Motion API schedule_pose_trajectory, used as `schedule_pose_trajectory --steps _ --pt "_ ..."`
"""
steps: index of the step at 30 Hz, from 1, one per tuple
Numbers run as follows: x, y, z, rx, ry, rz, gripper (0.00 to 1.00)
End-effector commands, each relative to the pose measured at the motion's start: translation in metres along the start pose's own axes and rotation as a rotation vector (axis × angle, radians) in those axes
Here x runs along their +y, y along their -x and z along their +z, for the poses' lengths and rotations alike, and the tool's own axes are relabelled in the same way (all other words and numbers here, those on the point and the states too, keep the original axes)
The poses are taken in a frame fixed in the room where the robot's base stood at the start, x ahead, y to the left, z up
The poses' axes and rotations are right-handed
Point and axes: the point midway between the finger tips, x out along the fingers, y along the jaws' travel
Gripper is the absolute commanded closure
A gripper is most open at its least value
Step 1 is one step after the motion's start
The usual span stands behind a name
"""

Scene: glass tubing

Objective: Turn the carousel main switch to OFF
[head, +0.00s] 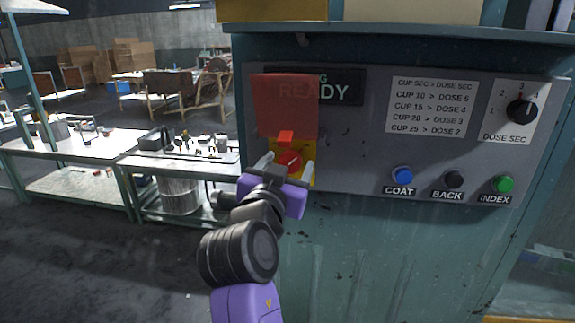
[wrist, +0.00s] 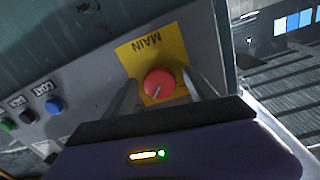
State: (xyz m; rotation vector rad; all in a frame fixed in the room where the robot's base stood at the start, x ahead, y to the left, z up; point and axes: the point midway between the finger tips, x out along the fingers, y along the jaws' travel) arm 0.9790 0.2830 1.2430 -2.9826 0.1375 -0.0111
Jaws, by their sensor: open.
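The main switch (head: 289,161) is a round red knob on a yellow plate (head: 306,176) at the left end of the grey control panel. In the wrist view the red knob (wrist: 160,83) sits on the yellow plate marked MAIN (wrist: 139,58), which appears upside down. A light pointer line shows on the knob; I cannot read an OFF mark. My gripper (head: 288,166) is open in front of the switch, one finger on each side of the knob. In the wrist view the fingers (wrist: 162,95) flank the knob; I cannot tell whether they touch it.
A translucent red panel (head: 285,105) hangs just above the switch, partly over the READY display (head: 340,88). COAT (head: 402,175), BACK (head: 454,179) and INDEX (head: 502,184) buttons and the DOSE SEC dial (head: 521,111) are to the right. Workbenches (head: 70,152) stand at left.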

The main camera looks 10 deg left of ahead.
Motion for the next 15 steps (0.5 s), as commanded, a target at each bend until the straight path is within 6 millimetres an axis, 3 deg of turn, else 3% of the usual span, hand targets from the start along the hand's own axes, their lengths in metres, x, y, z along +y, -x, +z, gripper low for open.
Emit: schedule_pose_trajectory --steps 2,10,15 --pt "0.0 0.0001 0.0 0.0 0.0 0.0 0.41" --pt "0.0001 0.0003 0.0 0.0 0.001 0.0 0.94" --pt "0.0002 0.0003 0.0001 0.0 0.007 0.0 0.97"
